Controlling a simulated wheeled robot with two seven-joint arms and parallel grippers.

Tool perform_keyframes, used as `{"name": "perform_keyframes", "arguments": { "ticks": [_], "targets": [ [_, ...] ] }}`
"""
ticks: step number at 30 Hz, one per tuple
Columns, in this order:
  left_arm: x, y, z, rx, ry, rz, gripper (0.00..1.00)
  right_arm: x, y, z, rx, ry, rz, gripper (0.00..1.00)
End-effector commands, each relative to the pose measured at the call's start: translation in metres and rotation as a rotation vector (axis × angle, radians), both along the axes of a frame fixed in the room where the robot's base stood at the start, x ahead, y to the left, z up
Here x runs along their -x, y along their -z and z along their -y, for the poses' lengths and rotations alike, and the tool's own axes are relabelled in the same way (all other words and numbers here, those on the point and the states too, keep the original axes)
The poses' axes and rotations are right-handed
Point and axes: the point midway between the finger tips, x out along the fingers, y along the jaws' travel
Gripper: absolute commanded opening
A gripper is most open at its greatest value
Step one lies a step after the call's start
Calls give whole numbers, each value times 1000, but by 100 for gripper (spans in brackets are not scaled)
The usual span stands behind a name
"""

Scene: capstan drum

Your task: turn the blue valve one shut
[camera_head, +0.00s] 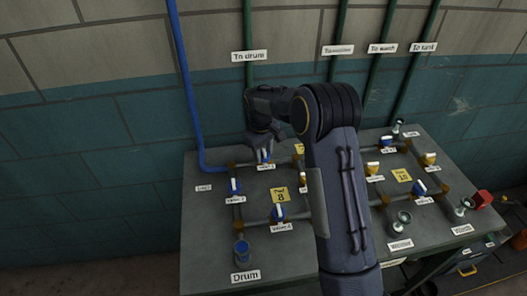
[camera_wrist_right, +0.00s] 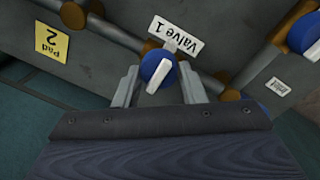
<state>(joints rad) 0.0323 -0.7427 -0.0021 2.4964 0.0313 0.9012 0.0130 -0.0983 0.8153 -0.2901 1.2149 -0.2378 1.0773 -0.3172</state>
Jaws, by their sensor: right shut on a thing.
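Valve 1 shows in the right wrist view as a round blue knob (camera_wrist_right: 150,64) with a white pointer bar, beside a white "Valve 1" label (camera_wrist_right: 175,35). The white bar lies slanted, roughly across the pipe line. My right gripper (camera_wrist_right: 158,70) has one finger on each side of the knob and is shut on it. In the head view my right gripper (camera_head: 264,150) reaches down to the back left of the bench, and its fingers partly hide the blue knob. My left gripper is not in view.
The bench (camera_head: 205,255) carries pipes and other blue valves (camera_head: 235,187), (camera_head: 279,213). A yellow pad plate (camera_head: 280,195) sits between them. Yellow valves (camera_head: 429,159) stand on the right panel. A blue pipe (camera_head: 185,90) runs up the wall. My right arm covers the bench middle.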

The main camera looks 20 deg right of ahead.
Motion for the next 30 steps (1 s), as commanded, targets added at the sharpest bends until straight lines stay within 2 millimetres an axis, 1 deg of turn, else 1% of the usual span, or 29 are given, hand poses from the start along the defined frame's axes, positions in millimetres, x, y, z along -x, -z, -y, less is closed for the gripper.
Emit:
{"name": "perform_keyframes", "arguments": {
  "ticks": [10, 11, 15, 16, 25, 28, 30],
  "targets": [
    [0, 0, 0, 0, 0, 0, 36, -1, -1, 0, 0, 6, 5, 14],
    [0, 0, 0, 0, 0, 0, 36, -1, -1, 0, 0, 6, 5, 38],
    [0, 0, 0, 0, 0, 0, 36, -1, -1, 0, 0, 5, 4, 57],
    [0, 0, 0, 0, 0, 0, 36, -1, -1, 0, 0, 5, 4, 59],
    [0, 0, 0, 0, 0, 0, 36, -1, -3, 0, 0, 4, 3, 59],
    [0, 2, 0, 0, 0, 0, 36, -1, -13, -1, 0, 4, 7, 59],
    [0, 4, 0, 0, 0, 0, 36, -1, -23, -2, 0, 3, 8, 59]
  ]
}}
